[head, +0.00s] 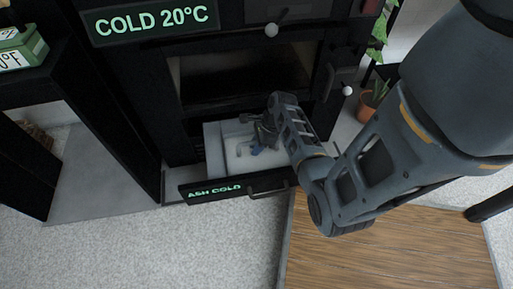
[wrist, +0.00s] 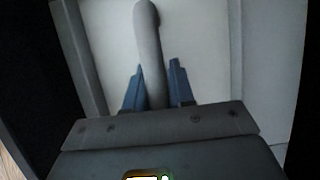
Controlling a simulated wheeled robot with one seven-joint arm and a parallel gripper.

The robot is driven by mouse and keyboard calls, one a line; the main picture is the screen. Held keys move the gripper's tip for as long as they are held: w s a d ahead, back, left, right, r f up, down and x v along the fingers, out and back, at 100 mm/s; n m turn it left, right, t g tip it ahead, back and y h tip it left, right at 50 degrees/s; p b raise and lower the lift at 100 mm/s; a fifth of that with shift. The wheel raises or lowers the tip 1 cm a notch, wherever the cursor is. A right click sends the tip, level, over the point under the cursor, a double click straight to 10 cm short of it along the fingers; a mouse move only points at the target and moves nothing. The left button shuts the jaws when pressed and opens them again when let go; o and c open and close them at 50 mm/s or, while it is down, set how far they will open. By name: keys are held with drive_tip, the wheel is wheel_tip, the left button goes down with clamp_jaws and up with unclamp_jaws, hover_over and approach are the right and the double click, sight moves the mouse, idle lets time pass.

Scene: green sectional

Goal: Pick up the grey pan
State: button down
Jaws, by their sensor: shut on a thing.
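The grey pan shows in the wrist view only as a long grey rounded piece (wrist: 148,40), which looks like its handle. My gripper (wrist: 154,80) has its two blue fingers on either side of this piece and is shut on it. In the head view my gripper (head: 256,149) reaches down into an open drawer (head: 213,140) with a pale inside. The rest of the pan cannot be made out. Whether the piece touches the drawer floor cannot be told.
The drawer front (head: 225,190) reads "ASH COLD" and has a bar handle (head: 268,192). Above it is a dark oven opening (head: 245,75) in a black unit with a "COLD 20°C" sign (head: 150,20). A potted plant (head: 370,103) stands to the right. Carpet lies in front.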

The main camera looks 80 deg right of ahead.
sight(255, 140)
drive_tip(key=shift+r+p, duration=2.1)
drive_tip(key=shift+p, duration=0.55)
drive_tip(key=s+d+b, duration=0.3)
drive_tip(key=s+d, duration=0.2)
drive_tip(key=s, duration=0.9)
drive_tip(key=s+d+b, duration=0.4)
drive_tip(key=s+d, duration=0.2)
drive_tip(key=s, duration=0.7)
drive_tip(key=s+d+b, duration=0.4)
drive_tip(key=s+d, duration=0.2)
drive_tip(key=s, duration=0.8)
drive_tip(key=shift+s+d+f, duration=0.15)
drive_tip(key=shift+s+f, duration=0.1)
drive_tip(key=shift+s, duration=0.1)
drive_tip(key=c, duration=1.5)
unclamp_jaws()
drive_tip(key=shift+c, duration=0.2)
clamp_jaws()
